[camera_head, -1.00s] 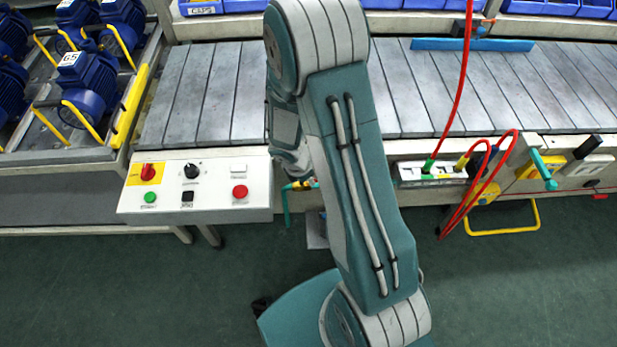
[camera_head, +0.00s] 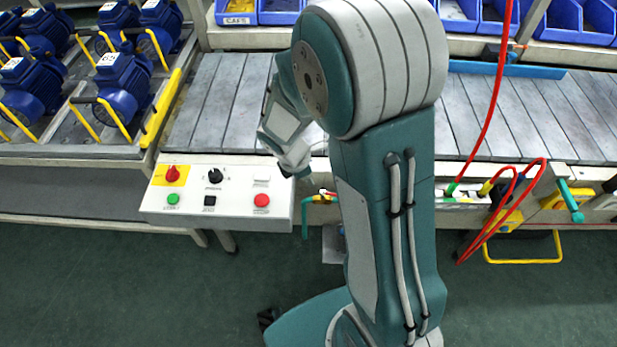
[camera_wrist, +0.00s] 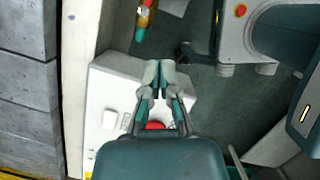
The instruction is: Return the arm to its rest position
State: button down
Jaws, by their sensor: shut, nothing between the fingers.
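My arm (camera_head: 385,200) rises through the middle of the head view, its elbow bent high and close to the camera. The forearm points down and left, behind the elbow, toward the right end of the control box (camera_head: 225,213). My gripper (camera_wrist: 158,70) is shut and empty in the wrist view, its fingertips together. It appears over the white control box (camera_wrist: 102,85), with the red button (camera_wrist: 155,126) partly hidden behind the fingers. The gap between fingers and box is hard to judge. In the head view the fingers are mostly hidden or too small to make out.
The slatted conveyor (camera_head: 225,95) runs behind the box. Blue pumps (camera_head: 120,80) stand in a rack at left. A red hose (camera_head: 492,120) hangs at right near a yellow handle (camera_head: 525,261). Blue bins (camera_head: 585,20) line the back. Green floor (camera_head: 120,290) is open at front left.

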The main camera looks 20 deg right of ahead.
jog(key=s+r+m+t+y, duration=0.1)
jog(key=s+r+m+t, duration=0.1)
jog(key=s+r+m, duration=0.3)
jog(key=s+a+r+m+t+y, duration=0.1)
jog(key=s+r+m, duration=0.4)
jog(key=r, duration=0.6)
jog(key=s+a+r+m+t+y, duration=0.1)
jog(key=s+r+m+t, duration=0.1)
jog(key=s+r+m, duration=0.3)
notch_tip(320, 180, up, 3)
jog(key=m, duration=0.3)
jog(key=shift+a+t, duration=0.25)
jog(key=shift+t, duration=0.05)
jog(key=shift+w+f, duration=0.1)
